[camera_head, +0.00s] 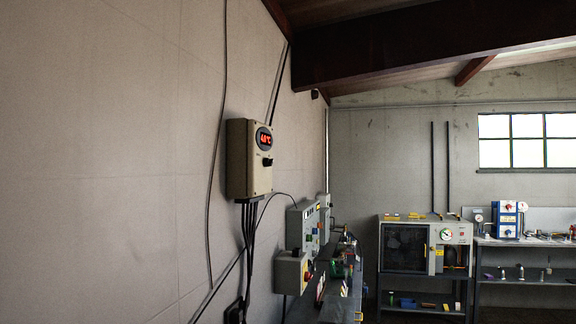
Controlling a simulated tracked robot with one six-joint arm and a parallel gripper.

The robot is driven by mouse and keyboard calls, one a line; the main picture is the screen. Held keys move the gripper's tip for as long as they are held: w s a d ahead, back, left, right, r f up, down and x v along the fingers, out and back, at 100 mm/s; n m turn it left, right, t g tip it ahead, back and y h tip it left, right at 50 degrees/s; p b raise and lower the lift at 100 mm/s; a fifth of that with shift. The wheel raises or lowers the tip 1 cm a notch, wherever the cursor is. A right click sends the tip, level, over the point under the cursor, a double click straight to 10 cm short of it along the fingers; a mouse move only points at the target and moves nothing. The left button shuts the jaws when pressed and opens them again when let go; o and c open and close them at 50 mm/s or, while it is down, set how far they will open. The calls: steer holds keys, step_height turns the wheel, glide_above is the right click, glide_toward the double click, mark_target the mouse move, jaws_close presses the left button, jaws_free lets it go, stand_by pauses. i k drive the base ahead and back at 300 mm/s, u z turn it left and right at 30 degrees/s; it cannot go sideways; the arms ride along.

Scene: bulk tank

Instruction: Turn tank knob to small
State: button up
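A beige control box (243,160) is fixed to the left wall, with a red lit display (265,139) on its right-hand face. A small black knob (267,162) sits below the display on that face. I see the face at a steep angle, so the knob's setting and any labels are too small to read. My gripper is not in view.
Below it on the wall are a grey-green panel (302,226) and a box with a red and yellow button (291,272). A cluttered bench (335,285) runs along the wall. A grey oven-like cabinet (405,248) and shelves stand at the back. Black cables hang on the wall.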

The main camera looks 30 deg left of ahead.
mark_target(268, 162)
steer(key=u, duration=0.2)
steer(key=i, duration=1.45)
steer(key=u, duration=0.95)
steer(key=i, duration=0.5)
steer(key=u, duration=0.8)
steer(key=i, duration=0.65)
steer(key=u, duration=0.4)
